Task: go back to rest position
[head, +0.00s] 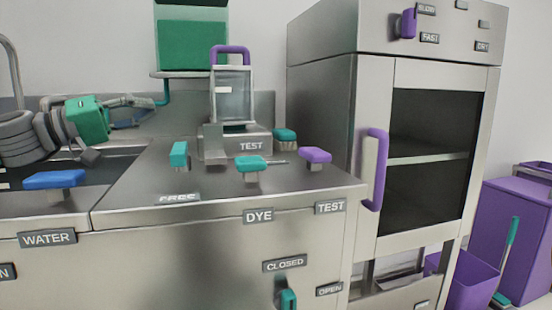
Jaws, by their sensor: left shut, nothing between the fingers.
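My left gripper (140,115) is at the left, over the back of the steel counter. It is seen from the side, past the green block (88,120) on my wrist. Its fingers are shut with nothing held, and it is apart from the handles on the counter. The fingertips are small and blurred. My right gripper is not in view.
The steel counter (130,208) carries a blue handle (54,180), teal handles (251,163) and a purple handle (315,155). A clear-sided box (233,98) stands at its back. A steel cabinet (310,80) stands right, with purple bins (473,280) beyond it.

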